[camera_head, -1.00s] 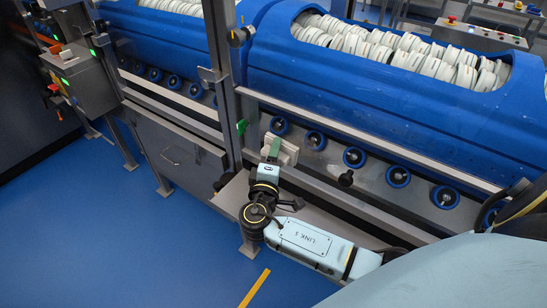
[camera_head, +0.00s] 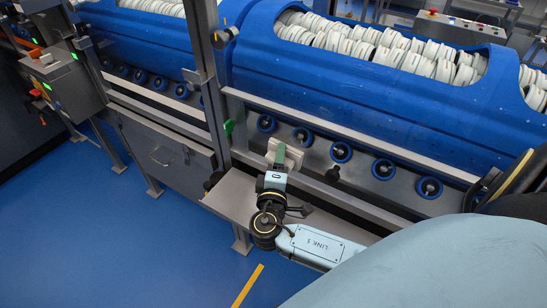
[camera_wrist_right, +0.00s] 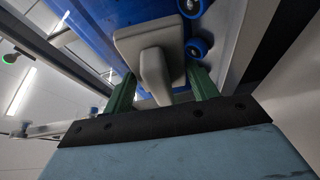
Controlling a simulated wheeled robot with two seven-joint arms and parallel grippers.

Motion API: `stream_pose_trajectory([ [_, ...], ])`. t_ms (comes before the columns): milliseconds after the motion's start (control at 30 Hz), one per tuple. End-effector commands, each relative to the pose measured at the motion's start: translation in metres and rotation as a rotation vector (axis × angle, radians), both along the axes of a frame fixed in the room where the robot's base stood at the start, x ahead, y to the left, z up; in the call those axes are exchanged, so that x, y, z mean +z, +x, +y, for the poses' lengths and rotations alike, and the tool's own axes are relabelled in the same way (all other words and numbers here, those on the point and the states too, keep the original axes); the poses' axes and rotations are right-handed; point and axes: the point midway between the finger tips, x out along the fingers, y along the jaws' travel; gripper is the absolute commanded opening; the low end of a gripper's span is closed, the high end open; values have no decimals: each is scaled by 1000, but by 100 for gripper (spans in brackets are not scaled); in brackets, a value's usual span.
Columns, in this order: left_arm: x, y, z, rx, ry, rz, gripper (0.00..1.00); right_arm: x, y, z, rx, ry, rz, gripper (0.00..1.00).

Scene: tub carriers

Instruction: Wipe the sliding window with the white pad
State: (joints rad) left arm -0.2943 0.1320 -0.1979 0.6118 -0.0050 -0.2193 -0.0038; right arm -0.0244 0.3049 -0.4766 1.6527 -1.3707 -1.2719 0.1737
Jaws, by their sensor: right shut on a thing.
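The white pad (camera_head: 291,152) is a pale block with a grip on its back. It also shows in the right wrist view (camera_wrist_right: 140,42), with its handle (camera_wrist_right: 155,77) between the green fingers. My right gripper (camera_head: 280,156) is shut on this handle and holds the pad up in front of the machine's front rail, above the grey ledge. The sliding window is hard to make out; a clear pane seems to stand between the metal posts and the blue tubs, and I cannot tell whether the pad touches it. My left gripper is not in view.
Blue tubs (camera_head: 350,85) full of white rolls stand behind the rail (camera_head: 330,135). A metal post (camera_head: 213,90) rises left of the pad. The grey ledge (camera_head: 236,195) lies under my right wrist. A control box (camera_head: 60,80) stands at left. Blue floor (camera_head: 110,240) is clear.

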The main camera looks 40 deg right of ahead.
Motion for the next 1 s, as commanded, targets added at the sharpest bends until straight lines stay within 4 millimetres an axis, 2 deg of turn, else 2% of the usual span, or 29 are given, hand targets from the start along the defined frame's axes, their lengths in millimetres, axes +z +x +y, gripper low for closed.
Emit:
stream_pose_trajectory([
  [200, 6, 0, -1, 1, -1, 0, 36, 1, -17, -9, 0, -1, 0, 40],
  [467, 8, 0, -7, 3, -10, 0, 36, 1, -25, -13, -1, -1, 0, 40],
  [800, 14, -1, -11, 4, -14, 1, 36, 1, -51, -25, -1, -2, -1, 40],
  [1000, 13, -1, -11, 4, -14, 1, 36, 0, -56, -26, -3, 0, -3, 40],
])
